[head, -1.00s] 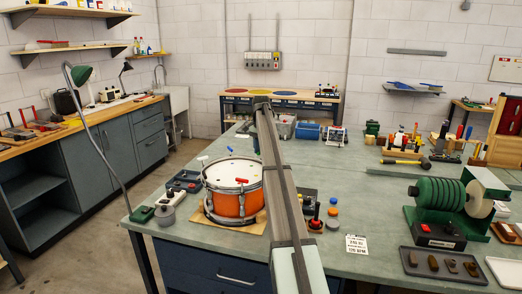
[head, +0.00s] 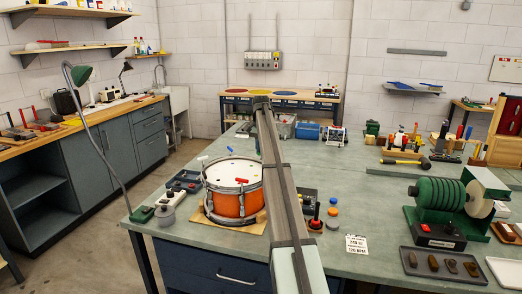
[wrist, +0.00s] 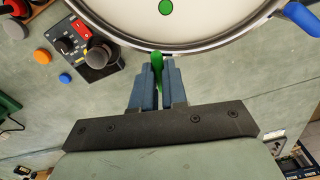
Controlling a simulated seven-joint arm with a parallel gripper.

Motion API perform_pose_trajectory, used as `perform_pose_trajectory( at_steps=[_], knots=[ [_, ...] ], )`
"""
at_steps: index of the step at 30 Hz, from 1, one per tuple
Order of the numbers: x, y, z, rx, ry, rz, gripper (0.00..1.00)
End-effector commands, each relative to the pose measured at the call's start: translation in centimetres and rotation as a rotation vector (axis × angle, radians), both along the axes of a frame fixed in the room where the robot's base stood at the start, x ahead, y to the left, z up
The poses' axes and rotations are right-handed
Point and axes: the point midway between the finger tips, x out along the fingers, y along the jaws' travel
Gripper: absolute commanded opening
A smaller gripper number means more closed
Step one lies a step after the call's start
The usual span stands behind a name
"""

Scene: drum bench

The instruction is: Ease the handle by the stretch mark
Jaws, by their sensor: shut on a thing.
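The orange drum (head: 232,204) with a white head stands on a wooden board (head: 222,225) left of my arm in the head view. In the wrist view its pale head and metal rim (wrist: 205,45) fill the top. A green dot (wrist: 166,7) marks the head. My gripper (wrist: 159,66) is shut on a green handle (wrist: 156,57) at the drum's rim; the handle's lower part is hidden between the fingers. A blue handle (wrist: 302,18) sits at the rim on the right.
A black control box (wrist: 72,38) with a red switch and a round dark knob (wrist: 98,53) stands close left of my gripper. Orange (wrist: 42,56) and blue (wrist: 67,78) discs lie beyond it. A printed card (head: 356,244) lies right of my arm, with clear bench around it.

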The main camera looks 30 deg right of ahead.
Motion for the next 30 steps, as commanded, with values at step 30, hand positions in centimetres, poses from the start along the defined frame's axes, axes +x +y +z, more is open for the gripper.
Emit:
perform_pose_trajectory(
  at_steps=[30],
  knots=[
    [0.01, 0.0, 0.06, 0.0, 0.0, 0.084, 0.38]
  ],
)
